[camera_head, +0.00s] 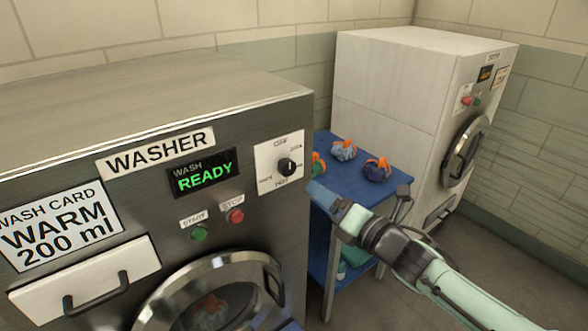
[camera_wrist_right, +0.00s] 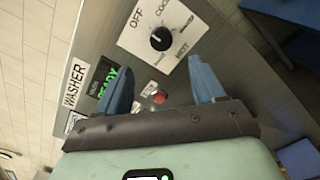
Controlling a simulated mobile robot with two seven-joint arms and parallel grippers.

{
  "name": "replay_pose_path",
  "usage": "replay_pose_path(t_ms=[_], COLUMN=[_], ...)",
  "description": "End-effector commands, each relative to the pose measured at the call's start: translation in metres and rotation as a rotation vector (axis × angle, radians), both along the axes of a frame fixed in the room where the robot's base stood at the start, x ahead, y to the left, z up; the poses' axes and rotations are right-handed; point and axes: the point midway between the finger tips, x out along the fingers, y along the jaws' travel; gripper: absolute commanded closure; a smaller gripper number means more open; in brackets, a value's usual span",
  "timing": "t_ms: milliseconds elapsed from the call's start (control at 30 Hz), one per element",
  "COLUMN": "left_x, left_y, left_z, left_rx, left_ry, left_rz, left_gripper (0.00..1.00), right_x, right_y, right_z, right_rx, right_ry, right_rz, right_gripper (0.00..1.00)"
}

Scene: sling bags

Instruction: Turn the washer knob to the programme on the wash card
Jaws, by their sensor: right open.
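The washer knob (camera_head: 286,166) is a black dial on a white plate at the upper right of the steel washer front. Its plate has printed programme words around it, including COOL and HOT. In the right wrist view the knob (camera_wrist_right: 160,38) lies ahead of the fingertips, with OFF and COOL readable; which word its mark points at I cannot tell. The wash card (camera_head: 62,226) reads WARM 200 ml. My right gripper (camera_head: 320,191) is open and empty, to the right of and below the knob, apart from it. My left gripper is not in view.
The display (camera_head: 203,173) reads WASH READY. A green start button (camera_head: 199,233) and red stop button (camera_head: 236,216) sit below it. A drawer (camera_head: 85,284) and round door (camera_head: 212,290) are lower. A blue cart (camera_head: 335,147) with bundles and a white machine (camera_head: 395,80) stand right.

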Motion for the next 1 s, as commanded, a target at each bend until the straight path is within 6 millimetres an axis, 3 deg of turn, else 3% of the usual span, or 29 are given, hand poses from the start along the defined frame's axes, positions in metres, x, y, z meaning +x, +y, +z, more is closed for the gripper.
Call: replay_pose_path(t_ms=[500,700,1000], left_x=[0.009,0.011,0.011], left_y=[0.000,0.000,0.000], left_z=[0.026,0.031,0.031], left_rx=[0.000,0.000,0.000], left_ry=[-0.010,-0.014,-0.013], left_rz=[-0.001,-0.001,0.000], left_gripper=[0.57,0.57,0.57], right_x=[0.082,0.096,0.097], right_y=[0.060,0.069,0.071], right_z=[0.000,-0.001,-0.002], right_rx=[0.004,0.003,0.004], right_ry=[0.006,0.006,0.006], right_rz=[0.001,0.000,-0.001], right_gripper=[0.31,0.31,0.31])
